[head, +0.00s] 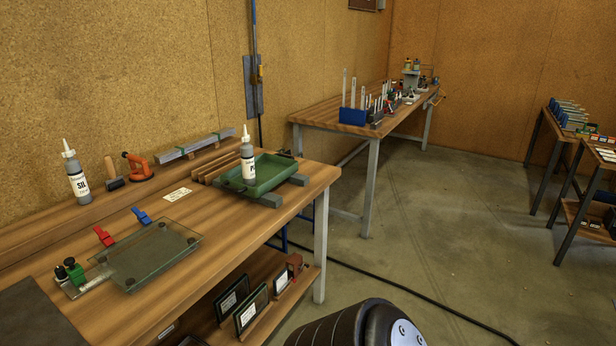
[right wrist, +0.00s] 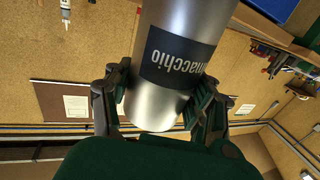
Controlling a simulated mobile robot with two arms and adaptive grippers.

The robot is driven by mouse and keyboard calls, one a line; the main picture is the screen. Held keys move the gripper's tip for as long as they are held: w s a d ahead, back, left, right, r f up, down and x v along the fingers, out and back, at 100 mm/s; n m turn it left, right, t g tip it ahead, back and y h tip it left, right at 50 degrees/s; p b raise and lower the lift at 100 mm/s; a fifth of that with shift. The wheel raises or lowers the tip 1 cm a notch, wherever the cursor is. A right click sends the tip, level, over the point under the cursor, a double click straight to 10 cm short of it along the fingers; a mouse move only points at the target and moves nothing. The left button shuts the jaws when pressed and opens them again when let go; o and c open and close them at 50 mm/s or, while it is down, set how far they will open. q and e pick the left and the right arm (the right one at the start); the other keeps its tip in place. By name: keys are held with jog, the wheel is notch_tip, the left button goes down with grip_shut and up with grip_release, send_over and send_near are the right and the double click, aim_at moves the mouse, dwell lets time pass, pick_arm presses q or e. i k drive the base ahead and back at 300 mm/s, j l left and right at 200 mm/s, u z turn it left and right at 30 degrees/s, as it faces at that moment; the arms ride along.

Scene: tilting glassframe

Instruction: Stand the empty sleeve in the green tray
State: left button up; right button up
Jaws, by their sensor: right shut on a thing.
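In the right wrist view my right gripper (right wrist: 160,95) is shut on a silver cylindrical sleeve (right wrist: 157,105) with a dark label. The fingers press its two sides near the end closest to the palm; its other end is cut off by the frame, and its inside is hidden. The view is upside down, with the label lettering inverted. In the head view the green tray (head: 284,180) lies near the right end of the workbench. A grey bottle with a white nozzle (head: 247,165) appears to stand in its left part. My left gripper is in neither view.
The workbench (head: 235,235) also holds another bottle (head: 75,178), an orange suction lifter (head: 138,168), a slotted wooden rack (head: 220,165) and a glass plate (head: 155,252) with clamps. Framed panes (head: 252,310) stand on the lower shelf. A cable (head: 400,288) crosses the open floor.

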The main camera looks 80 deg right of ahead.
aim_at(271, 171)
jog(key=l+z, duration=0.3)
jog(key=l, duration=0.15)
jog(key=i+l+z, duration=0.1)
jog(key=l+z, duration=0.2)
jog(key=l, duration=0.15)
jog(key=i+l+z, duration=0.1)
jog(key=l+z, duration=0.2)
jog(key=i+l+z, duration=0.25)
jog(key=l, duration=0.25)
jog(key=k+l, duration=0.05)
